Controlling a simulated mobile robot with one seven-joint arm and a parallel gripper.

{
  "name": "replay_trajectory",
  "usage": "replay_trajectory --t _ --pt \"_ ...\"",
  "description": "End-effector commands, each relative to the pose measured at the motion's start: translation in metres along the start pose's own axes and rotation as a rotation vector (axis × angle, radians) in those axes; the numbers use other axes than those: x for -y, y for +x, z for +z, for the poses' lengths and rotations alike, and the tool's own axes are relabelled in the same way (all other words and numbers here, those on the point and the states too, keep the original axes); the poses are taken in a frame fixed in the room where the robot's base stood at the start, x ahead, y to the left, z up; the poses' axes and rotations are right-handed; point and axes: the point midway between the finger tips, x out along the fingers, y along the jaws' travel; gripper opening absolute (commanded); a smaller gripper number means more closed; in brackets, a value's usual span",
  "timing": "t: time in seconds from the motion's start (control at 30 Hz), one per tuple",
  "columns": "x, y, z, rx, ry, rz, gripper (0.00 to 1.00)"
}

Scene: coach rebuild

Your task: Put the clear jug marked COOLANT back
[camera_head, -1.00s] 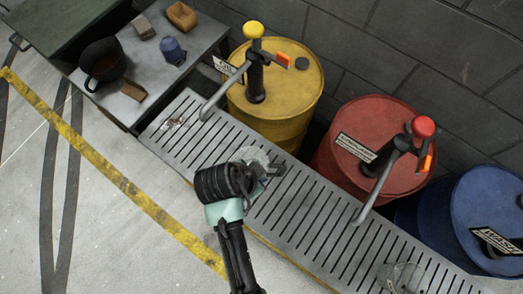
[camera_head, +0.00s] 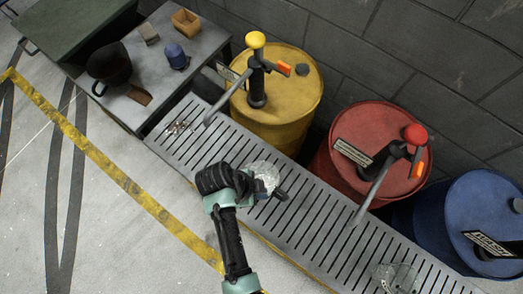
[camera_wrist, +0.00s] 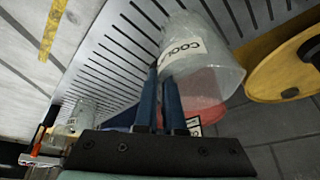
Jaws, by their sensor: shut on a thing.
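The clear jug marked COOLANT (camera_wrist: 203,58) fills the upper middle of the wrist view, tilted in the picture, with only the first letters of its white label readable. My gripper (camera_wrist: 170,88) is shut on it; which part the fingers hold is not clear. In the head view the jug (camera_head: 265,172) shows beyond my wrist, partly hidden by it, over the slotted grating (camera_head: 310,215). My gripper (camera_head: 277,192) is mostly hidden there. I cannot tell whether the jug touches the grating.
Yellow (camera_head: 285,105), red (camera_head: 345,120) and blue (camera_head: 480,205) drums stand behind the grating; the yellow and red ones carry pumps with spouts over it. Another clear jug (camera_head: 398,277) stands at its right end. Small shiny bits (camera_head: 178,127) lie at the left. A bench (camera_head: 150,100) adjoins.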

Motion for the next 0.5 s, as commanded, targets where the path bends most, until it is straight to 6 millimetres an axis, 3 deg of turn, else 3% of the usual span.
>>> replay_trajectory --t 0.23,0.5 --pt "-0.001 0.029 0.012 -0.001 -0.002 -0.001 0.0" --pt "-0.001 0.034 0.014 0.0 -0.001 -0.003 0.0"
